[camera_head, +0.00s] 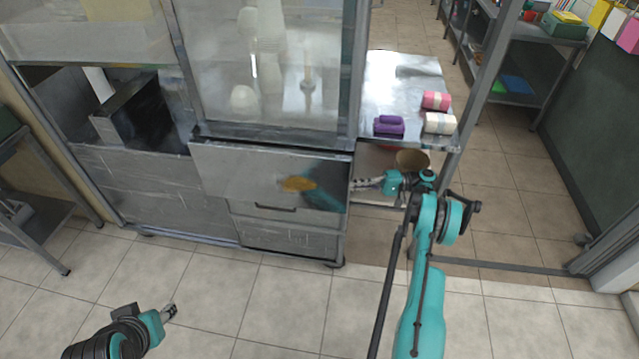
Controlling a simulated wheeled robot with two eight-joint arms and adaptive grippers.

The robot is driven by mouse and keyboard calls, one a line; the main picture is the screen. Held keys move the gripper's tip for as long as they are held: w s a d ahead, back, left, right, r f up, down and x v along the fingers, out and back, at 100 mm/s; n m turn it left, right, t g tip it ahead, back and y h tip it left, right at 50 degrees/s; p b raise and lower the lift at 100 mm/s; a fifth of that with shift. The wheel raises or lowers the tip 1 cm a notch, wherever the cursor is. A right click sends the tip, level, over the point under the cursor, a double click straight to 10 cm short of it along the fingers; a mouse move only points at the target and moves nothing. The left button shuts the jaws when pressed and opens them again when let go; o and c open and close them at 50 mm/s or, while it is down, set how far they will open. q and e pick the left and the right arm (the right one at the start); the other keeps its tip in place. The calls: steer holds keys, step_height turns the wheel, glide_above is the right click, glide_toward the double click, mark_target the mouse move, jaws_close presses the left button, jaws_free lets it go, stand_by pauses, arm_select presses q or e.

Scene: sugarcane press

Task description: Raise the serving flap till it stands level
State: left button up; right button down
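The serving flap (240,172) is a grey metal panel on the front of the press cart, below the glass case. It hangs down from its top edge, well below level, and its shiny face mirrors teal and orange patches. My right gripper (362,184) is at the flap's right edge, pointing left. Its fingertips are close to the edge; I cannot tell whether they touch it or how far apart they are. My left gripper (170,311) is low over the floor at the lower left, well away from the flap. Its fingers are too small to judge.
Below the flap is a drawer front with a dark handle (275,208). To the right, a metal side shelf (385,78) holds a purple cloth (388,125) and pink and white rolls. A frame post stands right of it. The tiled floor (270,305) in front is clear.

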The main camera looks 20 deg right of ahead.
mark_target(325, 187)
steer(key=shift+x, duration=4.9)
steer(key=shift+r, duration=0.1)
